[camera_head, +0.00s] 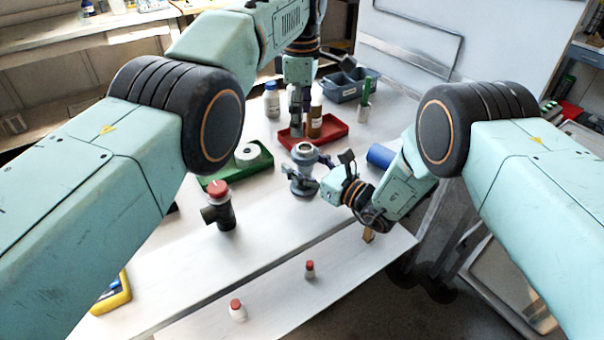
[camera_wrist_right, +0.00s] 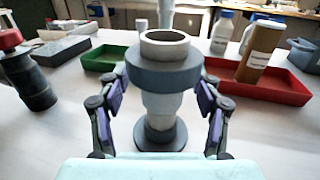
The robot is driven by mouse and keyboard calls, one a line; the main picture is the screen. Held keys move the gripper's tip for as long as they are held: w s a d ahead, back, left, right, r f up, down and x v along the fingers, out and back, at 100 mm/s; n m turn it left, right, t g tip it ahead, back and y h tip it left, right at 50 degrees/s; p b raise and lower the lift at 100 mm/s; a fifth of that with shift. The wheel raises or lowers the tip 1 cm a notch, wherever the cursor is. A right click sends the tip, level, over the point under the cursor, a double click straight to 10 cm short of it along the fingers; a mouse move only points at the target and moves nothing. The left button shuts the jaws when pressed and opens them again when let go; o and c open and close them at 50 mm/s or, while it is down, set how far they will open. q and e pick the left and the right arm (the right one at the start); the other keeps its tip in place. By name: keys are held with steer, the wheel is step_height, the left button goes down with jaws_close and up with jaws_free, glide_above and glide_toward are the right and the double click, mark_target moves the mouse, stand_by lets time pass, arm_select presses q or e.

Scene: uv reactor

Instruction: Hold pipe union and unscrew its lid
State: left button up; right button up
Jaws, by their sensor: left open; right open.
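The pipe union (camera_head: 303,156) stands upright on the table, grey with a wide blue-grey collar near its top. In the right wrist view the pipe union (camera_wrist_right: 163,65) shows a pale open ring at its top and a round base. My right gripper (camera_head: 304,184) is open at its lower body. Its fingers (camera_wrist_right: 157,112) stand on either side of the narrower part below the collar, with gaps showing. My left gripper (camera_head: 298,115) points down above and behind the union, over the red tray area. It is open and apart from the union; its fingertips are hard to make out.
A black pipe tee with a red cap (camera_head: 219,207) stands to the left. A blue cylinder (camera_head: 380,156) is at right.

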steer(key=shift+s+d, duration=0.1)
steer(key=shift+d, duration=0.45)
steer(key=shift+a, duration=0.3)
steer(key=c, duration=0.5)
steer(key=shift+s+d, duration=0.1)
steer(key=shift+d, duration=0.2)
steer(key=c, duration=0.6)
steer(key=shift+a, duration=0.25)
jaws_close()
